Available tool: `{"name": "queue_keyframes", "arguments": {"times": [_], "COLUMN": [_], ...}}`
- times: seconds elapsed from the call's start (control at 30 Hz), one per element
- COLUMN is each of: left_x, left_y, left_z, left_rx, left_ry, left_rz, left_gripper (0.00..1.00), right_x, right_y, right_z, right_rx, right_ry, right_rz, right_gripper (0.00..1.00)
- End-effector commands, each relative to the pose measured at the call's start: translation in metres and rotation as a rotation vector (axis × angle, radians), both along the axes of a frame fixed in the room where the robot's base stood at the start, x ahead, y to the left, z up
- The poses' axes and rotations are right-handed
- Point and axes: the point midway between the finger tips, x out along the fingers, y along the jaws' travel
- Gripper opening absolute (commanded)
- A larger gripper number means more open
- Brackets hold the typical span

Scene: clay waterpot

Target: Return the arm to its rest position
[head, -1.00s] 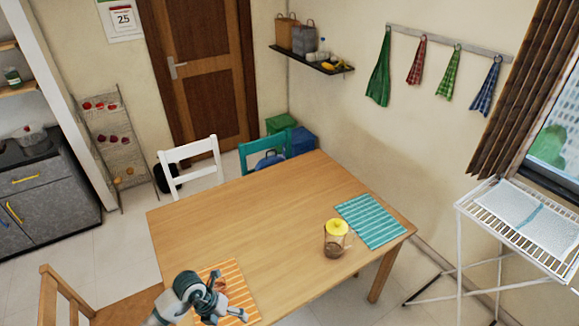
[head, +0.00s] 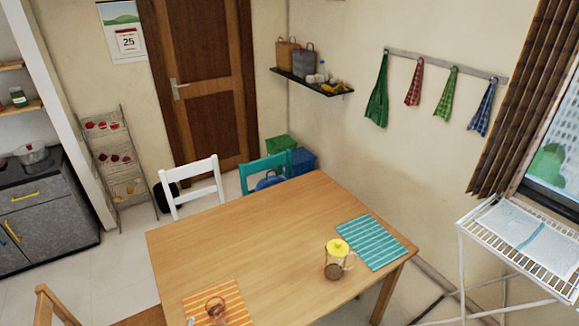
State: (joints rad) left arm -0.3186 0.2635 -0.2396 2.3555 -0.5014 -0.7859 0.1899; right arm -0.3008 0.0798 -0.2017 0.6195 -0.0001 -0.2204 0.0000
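A reddish-brown pot (head: 216,308) with a ring-shaped handle or rim stands on the orange striped mat (head: 232,289), at the table's near left in the head view. It is small and its details are hard to tell. A glass jug with a yellow lid (head: 338,260) stands near the table's right side, beside the teal striped mat (head: 372,243). Neither of my grippers shows. A small pale bit at the bottom edge, by the mat's left corner, is too small to identify.
The wooden table (head: 255,235) is clear across its middle. A white chair (head: 192,185) and a teal chair (head: 265,170) stand at its far side, a wooden chair (head: 52,305) at the left. A white drying rack (head: 520,245) stands at the right.

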Motion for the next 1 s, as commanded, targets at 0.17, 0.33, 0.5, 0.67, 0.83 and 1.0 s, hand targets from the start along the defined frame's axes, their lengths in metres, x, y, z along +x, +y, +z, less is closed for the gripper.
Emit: {"name": "queue_keyframes", "arguments": {"times": [0.17, 0.33, 0.5, 0.67, 0.83, 1.0], "left_x": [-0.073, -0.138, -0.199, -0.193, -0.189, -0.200], "left_y": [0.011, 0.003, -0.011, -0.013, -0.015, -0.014], "left_z": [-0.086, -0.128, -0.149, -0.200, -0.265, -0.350], "left_rx": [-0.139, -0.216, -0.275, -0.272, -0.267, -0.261], "left_ry": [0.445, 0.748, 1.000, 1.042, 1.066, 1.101], "left_rz": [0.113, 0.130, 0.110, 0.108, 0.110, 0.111], "left_gripper": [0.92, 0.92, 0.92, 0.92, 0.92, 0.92], "right_x": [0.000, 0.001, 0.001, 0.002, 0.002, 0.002], "right_y": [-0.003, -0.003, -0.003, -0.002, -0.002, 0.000], "right_z": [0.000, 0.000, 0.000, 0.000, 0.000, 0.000], "right_rx": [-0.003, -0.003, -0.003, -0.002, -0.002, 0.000], "right_ry": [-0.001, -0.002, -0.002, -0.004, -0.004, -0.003], "right_rz": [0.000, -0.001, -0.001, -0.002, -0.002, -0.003], "right_gripper": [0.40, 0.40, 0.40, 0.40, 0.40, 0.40]}}
